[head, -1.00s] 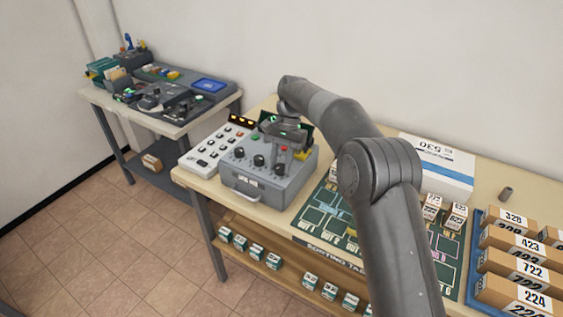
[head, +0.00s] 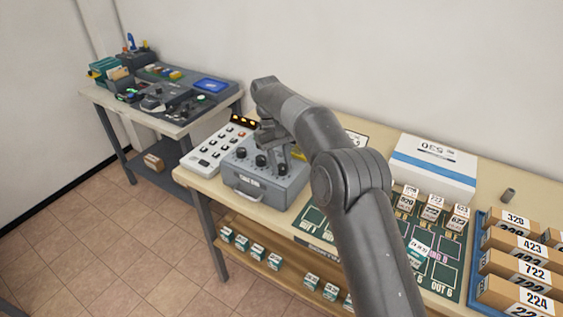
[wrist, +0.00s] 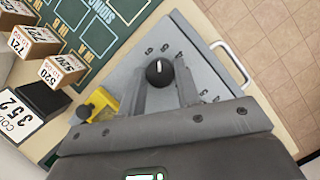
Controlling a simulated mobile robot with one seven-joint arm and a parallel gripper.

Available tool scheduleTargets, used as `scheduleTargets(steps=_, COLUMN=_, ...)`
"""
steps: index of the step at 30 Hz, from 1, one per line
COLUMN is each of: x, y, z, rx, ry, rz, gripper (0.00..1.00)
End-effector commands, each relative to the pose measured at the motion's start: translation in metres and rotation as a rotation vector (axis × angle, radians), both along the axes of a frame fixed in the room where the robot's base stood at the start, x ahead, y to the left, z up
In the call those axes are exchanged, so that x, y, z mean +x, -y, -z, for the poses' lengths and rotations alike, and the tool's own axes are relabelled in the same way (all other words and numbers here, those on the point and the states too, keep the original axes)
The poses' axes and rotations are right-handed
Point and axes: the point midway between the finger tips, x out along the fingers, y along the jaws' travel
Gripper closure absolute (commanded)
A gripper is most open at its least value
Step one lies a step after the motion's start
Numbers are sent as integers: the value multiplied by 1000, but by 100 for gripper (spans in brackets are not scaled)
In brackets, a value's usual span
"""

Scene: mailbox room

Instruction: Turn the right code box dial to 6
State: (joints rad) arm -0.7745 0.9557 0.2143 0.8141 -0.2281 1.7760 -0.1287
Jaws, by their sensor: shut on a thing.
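The grey code box (head: 262,192) stands on the workbench, with a row of black dials on its sloped top and a handle at its front. My gripper (head: 279,150) is down at the right dial (head: 283,169). In the wrist view the right dial (wrist: 158,73) shows between the two fingers of my gripper (wrist: 164,85), which is shut on it. Its white pointer mark points toward the top of that view. Numbers ring the dial, too small to read surely. The middle dial (head: 260,161) and left dial (head: 240,153) are free.
A white keypad panel (head: 215,149) stands close left of the box. A yellow part with a black knob (wrist: 100,104) is beside my fingers. The sorting mat (head: 311,220), small parcels (head: 433,206) and a white carton (head: 433,168) lie to the right.

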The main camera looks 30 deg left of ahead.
Motion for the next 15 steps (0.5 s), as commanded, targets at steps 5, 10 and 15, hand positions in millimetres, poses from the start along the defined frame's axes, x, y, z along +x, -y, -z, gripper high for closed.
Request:
scheduleTargets(steps=5, x=-1, y=-1, z=0, rx=1, ry=2, rz=-155, gripper=93)
scheduleTargets(steps=10, x=-2, y=-1, z=0, rx=1, ry=2, rz=-280, gripper=93)
scheduleTargets(steps=15, x=-2, y=-1, z=0, rx=1, ry=2, rz=-370, gripper=93)
